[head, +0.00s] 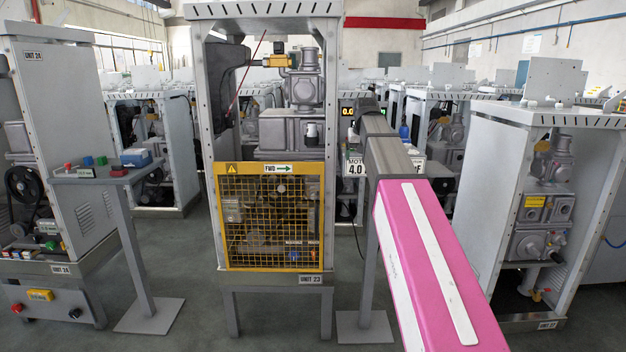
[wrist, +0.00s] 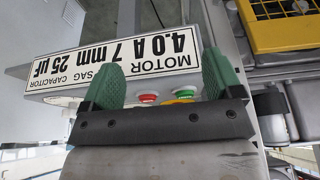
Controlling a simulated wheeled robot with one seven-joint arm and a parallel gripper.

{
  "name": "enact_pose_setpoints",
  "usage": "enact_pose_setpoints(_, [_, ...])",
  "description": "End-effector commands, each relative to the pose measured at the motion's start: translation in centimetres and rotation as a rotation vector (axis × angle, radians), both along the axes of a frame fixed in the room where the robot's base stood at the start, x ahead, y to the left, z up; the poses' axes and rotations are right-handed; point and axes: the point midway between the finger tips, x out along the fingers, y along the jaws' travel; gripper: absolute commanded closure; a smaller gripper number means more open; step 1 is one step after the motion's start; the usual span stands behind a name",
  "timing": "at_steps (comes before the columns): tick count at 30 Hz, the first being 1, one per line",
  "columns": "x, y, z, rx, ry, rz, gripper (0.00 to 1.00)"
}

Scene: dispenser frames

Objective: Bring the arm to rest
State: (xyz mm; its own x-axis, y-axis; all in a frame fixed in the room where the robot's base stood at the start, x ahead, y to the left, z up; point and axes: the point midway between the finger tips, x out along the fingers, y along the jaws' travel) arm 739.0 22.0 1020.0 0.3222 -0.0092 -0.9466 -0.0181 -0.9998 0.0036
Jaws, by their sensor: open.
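My arm, with a pink and white cover (head: 425,255), reaches forward from the lower right in the head view. Its far end stands right of the middle dispenser frame, where my gripper (head: 370,108) is seen from behind and its fingers are hidden. In the wrist view my gripper (wrist: 160,62) is open, with two green fingers apart and nothing held between them. Beyond and between the fingers are a red button (wrist: 147,98) and a green button (wrist: 187,91), with a yellow part just below them. I cannot tell whether the fingers touch anything.
A label plate (wrist: 150,50) reading motor 4.0 A, 7 mm, 25 µF appears upside down beyond the fingers. The middle frame, unit 23 (head: 328,200), has a yellow mesh guard (head: 222,245). Unit 24 (head: 75,130) stands left, another frame (head: 590,190) right. Grey floor lies between.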

Motion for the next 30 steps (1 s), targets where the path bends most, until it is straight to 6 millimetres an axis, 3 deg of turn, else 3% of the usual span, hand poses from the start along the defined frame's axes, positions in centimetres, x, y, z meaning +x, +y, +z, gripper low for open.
enact_pose_setpoints(3, [-1.4, -0.2, -5.1, 0.0, 0.031, 0.002, 0.15])
enact_pose_setpoints(15, [-6.9, -1.0, -20.7, -0.001, 0.126, 0.009, 0.15])
enact_pose_setpoints(23, [-12.1, -1.4, -29.6, 0.0, 0.188, 0.012, 0.15])
enact_pose_setpoints(30, [-17.7, -1.8, -36.6, 0.002, 0.246, 0.014, 0.15])
